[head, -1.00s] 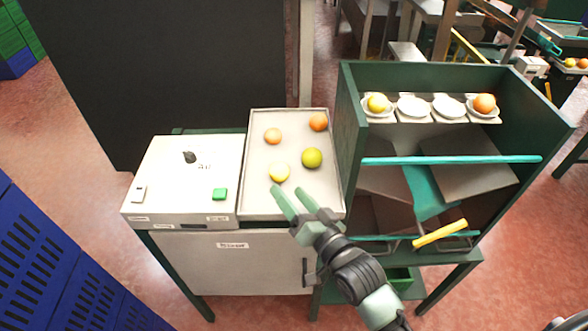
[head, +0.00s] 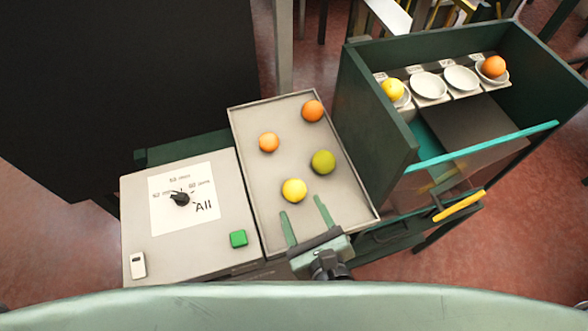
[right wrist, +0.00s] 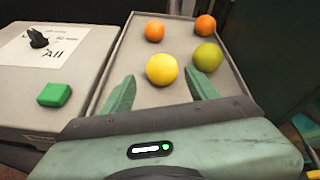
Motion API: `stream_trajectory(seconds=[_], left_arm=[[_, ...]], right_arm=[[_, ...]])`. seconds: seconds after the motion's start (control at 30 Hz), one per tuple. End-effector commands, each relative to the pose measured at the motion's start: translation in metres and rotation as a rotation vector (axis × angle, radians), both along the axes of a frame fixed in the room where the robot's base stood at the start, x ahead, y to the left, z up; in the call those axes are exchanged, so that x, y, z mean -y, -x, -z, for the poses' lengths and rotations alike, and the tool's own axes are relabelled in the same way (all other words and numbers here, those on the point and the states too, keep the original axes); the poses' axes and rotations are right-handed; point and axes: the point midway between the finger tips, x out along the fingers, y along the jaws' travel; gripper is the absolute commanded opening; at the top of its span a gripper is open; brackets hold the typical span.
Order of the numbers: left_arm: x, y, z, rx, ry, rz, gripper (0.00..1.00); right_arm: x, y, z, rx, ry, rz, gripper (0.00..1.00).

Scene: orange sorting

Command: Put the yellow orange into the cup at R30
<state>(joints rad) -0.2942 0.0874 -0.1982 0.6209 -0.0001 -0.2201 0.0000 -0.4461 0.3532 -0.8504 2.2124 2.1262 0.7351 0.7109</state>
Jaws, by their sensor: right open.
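The yellow orange (head: 294,190) lies on the grey tray (head: 251,205), nearest the tray's front. My right gripper (head: 305,217) is open and empty just in front of it. In the right wrist view the yellow orange (right wrist: 161,69) shows beyond and between the two fingertips (right wrist: 160,84), with no clear contact. Several white cups stand in a row in the green bin at the right. The leftmost cup (head: 404,101) holds another yellow orange (head: 392,90), and the rightmost cup (head: 488,78) holds an orange one (head: 494,66). The two middle cups (head: 428,86) (head: 461,78) are empty. The cup labels are too small to read.
A green orange (head: 322,162) and two orange ones (head: 269,142) (head: 312,110) also lie on the tray. Left of it is a panel with a black knob (head: 180,198) and a green button (head: 238,238). The green bin wall (head: 380,120) rises right of the tray.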

Motion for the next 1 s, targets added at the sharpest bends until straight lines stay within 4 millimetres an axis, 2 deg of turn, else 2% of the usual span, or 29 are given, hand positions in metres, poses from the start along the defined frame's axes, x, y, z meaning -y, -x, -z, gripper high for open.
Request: stream_trajectory(seconds=[0.07, 0.17, 0.4, 0.63, 0.97, 1.0], left_arm=[[0.000, 0.001, -0.002, -0.002, 0.000, 0.000, 0.00], [0.001, 0.004, -0.005, -0.004, 0.001, 0.000, 0.00], [0.015, 0.013, -0.017, -0.018, 0.017, -0.002, 0.00], [0.011, 0.010, -0.028, -0.014, 0.012, 0.000, 0.00], [0.006, 0.003, -0.029, -0.004, 0.007, 0.001, 0.00], [0.006, 0.003, -0.029, -0.004, 0.007, 0.000, 0.00]], right_arm=[[-0.002, 0.002, 0.004, -0.030, -0.015, 0.001, 0.59], [-0.005, -0.006, 0.008, -0.035, -0.018, 0.002, 0.59], [-0.011, -0.031, 0.015, -0.031, -0.016, 0.001, 0.59], [-0.018, -0.060, 0.028, -0.032, -0.016, 0.002, 0.59], [-0.020, -0.066, 0.033, -0.032, -0.018, 0.000, 0.59], [-0.020, -0.066, 0.033, -0.032, -0.018, 0.000, 0.48]])
